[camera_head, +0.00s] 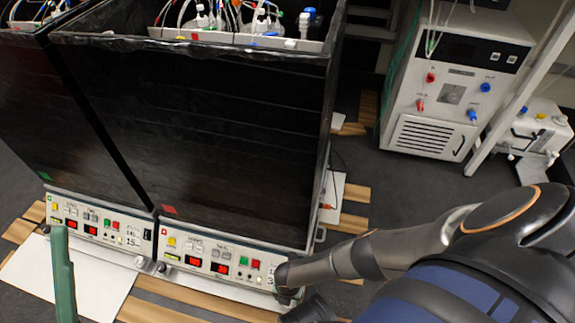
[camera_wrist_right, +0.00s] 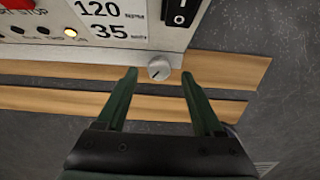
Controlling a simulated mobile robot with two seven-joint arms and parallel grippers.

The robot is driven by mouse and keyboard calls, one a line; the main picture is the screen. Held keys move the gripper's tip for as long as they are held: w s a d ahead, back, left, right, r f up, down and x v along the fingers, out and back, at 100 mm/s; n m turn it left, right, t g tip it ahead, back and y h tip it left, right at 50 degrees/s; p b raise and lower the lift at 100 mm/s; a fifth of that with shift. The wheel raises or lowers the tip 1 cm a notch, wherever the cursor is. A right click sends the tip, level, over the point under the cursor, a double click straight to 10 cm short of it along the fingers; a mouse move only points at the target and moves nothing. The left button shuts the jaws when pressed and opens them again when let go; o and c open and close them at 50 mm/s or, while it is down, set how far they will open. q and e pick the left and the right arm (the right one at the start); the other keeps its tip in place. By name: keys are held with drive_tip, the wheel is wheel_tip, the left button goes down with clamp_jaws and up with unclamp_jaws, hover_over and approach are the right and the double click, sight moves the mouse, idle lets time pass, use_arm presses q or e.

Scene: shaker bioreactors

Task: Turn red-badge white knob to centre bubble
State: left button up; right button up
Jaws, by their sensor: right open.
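The white knob (camera_wrist_right: 159,69) shows in the right wrist view, just below the lower edge of a control panel, with a dark mark on its face. My right gripper (camera_wrist_right: 158,77) is open, with one green fingertip on each side of the knob and a gap on both sides. In the head view the red badge (camera_head: 168,209) is on the right-hand shaker, above its panel (camera_head: 205,259). My right arm reaches that panel's lower right corner and hides the knob there. One green finger of my left gripper (camera_head: 64,270) stands at the lower left. I cannot make out a bubble level.
A second shaker with a green badge (camera_head: 44,175) stands to the left. Small round knobs (camera_head: 160,267) sit under the panels between the units. Wooden slats (camera_wrist_right: 225,68) lie on the grey floor below the panel. A white pump cabinet (camera_head: 440,100) stands at the back right.

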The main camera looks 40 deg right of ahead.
drive_tip(key=shift+f+b, duration=0.65)
drive_tip(key=shift+f, duration=0.65)
clamp_jaws()
